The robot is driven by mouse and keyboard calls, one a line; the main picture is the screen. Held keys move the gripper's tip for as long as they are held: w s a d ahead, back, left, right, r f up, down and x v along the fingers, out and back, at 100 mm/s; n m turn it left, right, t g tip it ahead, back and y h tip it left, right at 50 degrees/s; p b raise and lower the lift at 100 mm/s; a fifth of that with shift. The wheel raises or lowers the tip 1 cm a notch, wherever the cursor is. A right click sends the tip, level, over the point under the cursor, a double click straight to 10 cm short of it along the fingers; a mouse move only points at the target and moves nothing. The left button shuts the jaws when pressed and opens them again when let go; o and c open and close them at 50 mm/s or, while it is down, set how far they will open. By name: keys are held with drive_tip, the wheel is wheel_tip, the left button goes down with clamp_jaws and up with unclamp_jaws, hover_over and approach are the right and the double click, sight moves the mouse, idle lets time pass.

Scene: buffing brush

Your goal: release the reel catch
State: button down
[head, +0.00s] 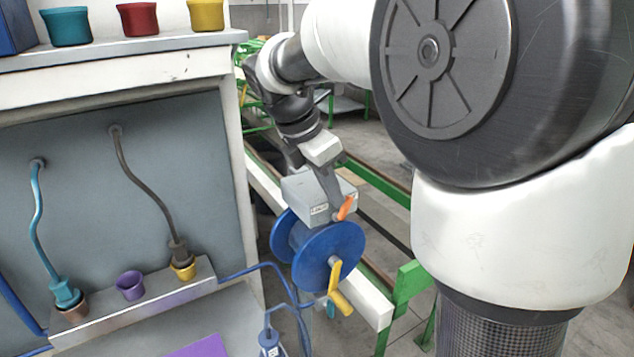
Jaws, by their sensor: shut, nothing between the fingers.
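A blue reel (320,257) with a yellow crank handle (338,290) stands at the lower middle of the head view. A grey box (300,194) sits just above it. A small orange lever (346,208), which looks like the reel catch, sticks out at the box's right side and is tilted. My gripper (335,204) reaches down in front of the box, with its fingertips right beside the orange lever. The fingers are shut with nothing held. I cannot tell whether they touch the lever.
A bench with a grey back panel (85,200) stands at left, with teal, red and yellow cups on its top shelf. A socket block (135,305) with plugged cables is below. A blue cable (262,268) runs to the reel. Green rails (390,190) lie behind.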

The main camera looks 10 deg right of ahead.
drive_tip(key=shift+r+p, duration=0.85)
wheel_tip(320, 180, up, 11)
drive_tip(key=a+p, duration=0.1)
drive_tip(key=shift+s+a+r, duration=0.2)
drive_tip(key=shift+s+a, duration=0.1)
